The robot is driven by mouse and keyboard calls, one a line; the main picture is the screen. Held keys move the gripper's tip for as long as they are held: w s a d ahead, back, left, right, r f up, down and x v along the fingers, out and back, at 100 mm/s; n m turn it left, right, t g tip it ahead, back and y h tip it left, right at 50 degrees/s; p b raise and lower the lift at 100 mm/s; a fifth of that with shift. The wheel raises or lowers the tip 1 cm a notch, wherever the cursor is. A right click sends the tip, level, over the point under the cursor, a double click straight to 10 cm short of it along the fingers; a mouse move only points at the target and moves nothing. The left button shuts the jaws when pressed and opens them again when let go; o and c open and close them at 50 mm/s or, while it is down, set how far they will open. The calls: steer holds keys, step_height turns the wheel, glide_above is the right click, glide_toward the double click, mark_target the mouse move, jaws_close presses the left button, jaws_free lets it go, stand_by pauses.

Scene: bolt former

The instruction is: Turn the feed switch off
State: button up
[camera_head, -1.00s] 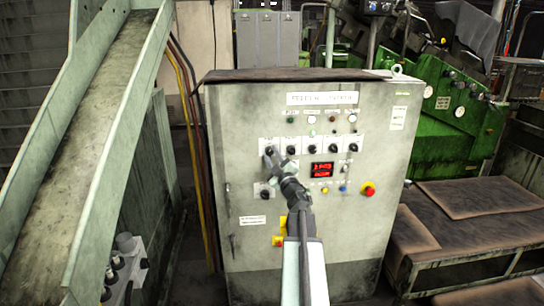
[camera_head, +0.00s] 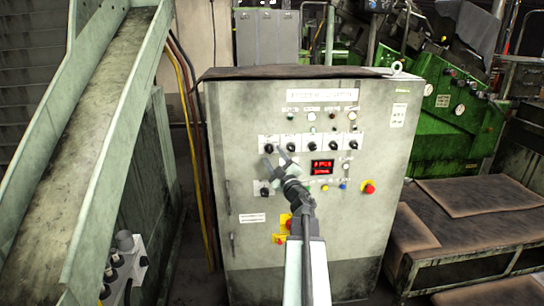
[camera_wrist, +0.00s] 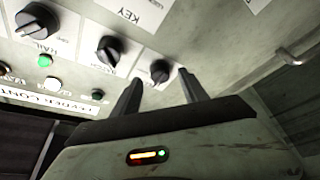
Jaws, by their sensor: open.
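The grey control cabinet (camera_head: 310,230) faces me in the head view, with a row of black rotary knobs on white plates. I cannot read which one is the feed switch. My gripper (camera_head: 277,159) is open in front of the panel, just below the leftmost knob (camera_head: 268,149) of the row. In the wrist view the panel appears upside down. There, a black knob (camera_wrist: 160,72) shows between the two spread fingertips (camera_wrist: 158,82), apparently that leftmost one. I cannot tell whether the fingers touch it. Two more knobs, one of them (camera_wrist: 109,50), show to its left.
A sloping metal chute (camera_head: 110,130) is on the left. Green machinery (camera_head: 450,115) and a brown-topped bench (camera_head: 465,197) are on the right.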

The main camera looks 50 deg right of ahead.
steer(key=b+v, duration=0.1)
steer(key=v, duration=0.4)
steer(key=shift+s+a, duration=0.1)
steer(key=shift+s, duration=0.05)
